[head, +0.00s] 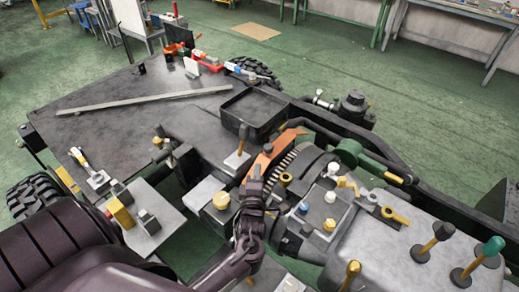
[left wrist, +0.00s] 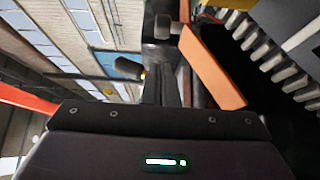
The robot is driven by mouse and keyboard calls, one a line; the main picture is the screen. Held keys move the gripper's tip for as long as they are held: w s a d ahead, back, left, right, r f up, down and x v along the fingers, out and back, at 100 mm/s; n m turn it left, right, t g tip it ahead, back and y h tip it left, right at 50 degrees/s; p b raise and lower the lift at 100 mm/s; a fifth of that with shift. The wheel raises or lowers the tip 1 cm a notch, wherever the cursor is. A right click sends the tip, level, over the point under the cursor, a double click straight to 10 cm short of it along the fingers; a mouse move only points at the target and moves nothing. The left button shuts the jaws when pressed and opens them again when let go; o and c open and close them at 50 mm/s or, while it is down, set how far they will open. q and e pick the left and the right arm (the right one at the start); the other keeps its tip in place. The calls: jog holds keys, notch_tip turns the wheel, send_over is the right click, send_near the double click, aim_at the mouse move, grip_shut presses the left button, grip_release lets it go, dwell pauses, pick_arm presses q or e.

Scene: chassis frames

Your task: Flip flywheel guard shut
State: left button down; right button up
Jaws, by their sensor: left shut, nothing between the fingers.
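The flywheel guard is an orange curved plate (head: 268,154) standing beside the toothed flywheel (head: 283,165) in the head view. In the left wrist view the orange guard (left wrist: 212,68) slants just right of my fingers, with the flywheel teeth (left wrist: 268,48) further right. My left gripper (head: 253,178) is shut and empty at the guard's near end. I cannot tell whether it touches the guard. The gripper and wrist hide the guard's lower near end. My right gripper is not in view.
A black open tray (head: 228,114) stands behind the guard. A grey block with a yellow knob (head: 221,200) is close to the left of the gripper. Knobs and yellow levers (head: 394,215) crowd the right side.

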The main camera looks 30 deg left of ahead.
aim_at(260, 157)
pick_arm(q)
jog(key=p+x, duration=0.2)
jog(key=x, duration=0.6)
jog(key=shift+w+r, duration=0.1)
jog(key=shift+w, duration=0.05)
jog(key=shift+w+a, duration=0.3)
jog(key=shift+w, duration=0.1)
jog(key=shift+w+a, duration=0.1)
